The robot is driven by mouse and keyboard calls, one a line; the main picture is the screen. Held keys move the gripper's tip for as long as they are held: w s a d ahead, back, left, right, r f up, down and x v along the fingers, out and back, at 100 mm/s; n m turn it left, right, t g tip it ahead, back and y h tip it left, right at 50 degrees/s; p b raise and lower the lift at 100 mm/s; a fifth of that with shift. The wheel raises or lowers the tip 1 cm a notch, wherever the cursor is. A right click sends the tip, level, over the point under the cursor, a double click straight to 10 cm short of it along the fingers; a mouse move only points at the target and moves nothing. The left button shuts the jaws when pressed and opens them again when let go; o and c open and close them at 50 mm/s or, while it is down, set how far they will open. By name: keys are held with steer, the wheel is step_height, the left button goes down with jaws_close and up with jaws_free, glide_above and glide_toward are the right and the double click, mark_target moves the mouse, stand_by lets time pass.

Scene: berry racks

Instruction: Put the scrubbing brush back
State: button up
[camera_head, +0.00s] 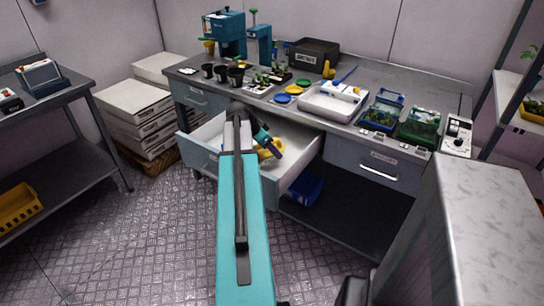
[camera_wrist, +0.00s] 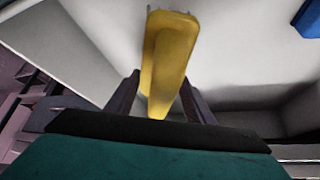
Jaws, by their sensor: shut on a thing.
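My gripper (camera_head: 272,149) is inside the open drawer (camera_head: 222,182) of the grey bench. In the wrist view my gripper (camera_wrist: 158,98) has its two dark fingers on either side of a long yellow thing (camera_wrist: 168,55), and it is shut on it. The yellow thing looks like the scrubbing brush, with thin grey points at its far end. In the head view the yellow thing (camera_head: 265,153) shows partly beside my gripper, low in the pale drawer. My arm hides part of the drawer. I cannot tell whether the brush touches the drawer floor.
The bench top holds a white tray (camera_head: 318,106), black pots (camera_head: 236,77), yellow and blue discs (camera_head: 283,99), a dark box (camera_head: 314,54) and green-filled containers (camera_head: 418,127). A blue bin (camera_head: 303,188) stands below the drawer. White boxes (camera_head: 133,109) are stacked left of the bench. The floor at front left is clear.

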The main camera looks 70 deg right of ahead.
mark_target(257, 146)
steer(key=shift+f, duration=1.7)
steer(key=shift+f, duration=0.15)
steer(key=o, duration=1.3)
steer(key=shift+o, duration=0.2)
steer(key=shift+v, duration=6.15)
steer(key=shift+s, duration=0.1)
